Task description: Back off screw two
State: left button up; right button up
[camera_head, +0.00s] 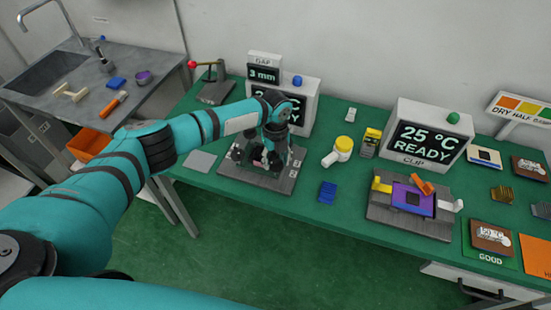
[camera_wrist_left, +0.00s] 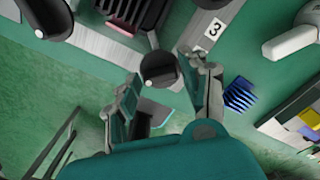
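The clamp fixture, a grey base plate (camera_head: 272,184) with dark knob screws, sits on the green bench below the 3 mm display. In the left wrist view, a black screw knob (camera_wrist_left: 158,70) with a small white mark lies between the fingers of my left gripper (camera_wrist_left: 163,78). The fingers are apart, one on each side of the knob; I cannot tell if they touch it. More dark knobs (camera_wrist_left: 45,15) show at the top, with a "3" label (camera_wrist_left: 214,28) on the plate. In the head view, my left gripper (camera_head: 268,158) partly hides the fixture.
A blue finned block (camera_head: 327,192), a white part with a yellow cap (camera_head: 341,149) and a second fixture (camera_head: 408,222) stand to the right. A red-knobbed lever (camera_head: 207,80) is at the back left. A grey plate (camera_head: 200,161) lies left of the clamp fixture.

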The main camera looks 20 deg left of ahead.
pick_arm(q)
jog(key=c, duration=0.8)
jog(key=shift+o, duration=0.2)
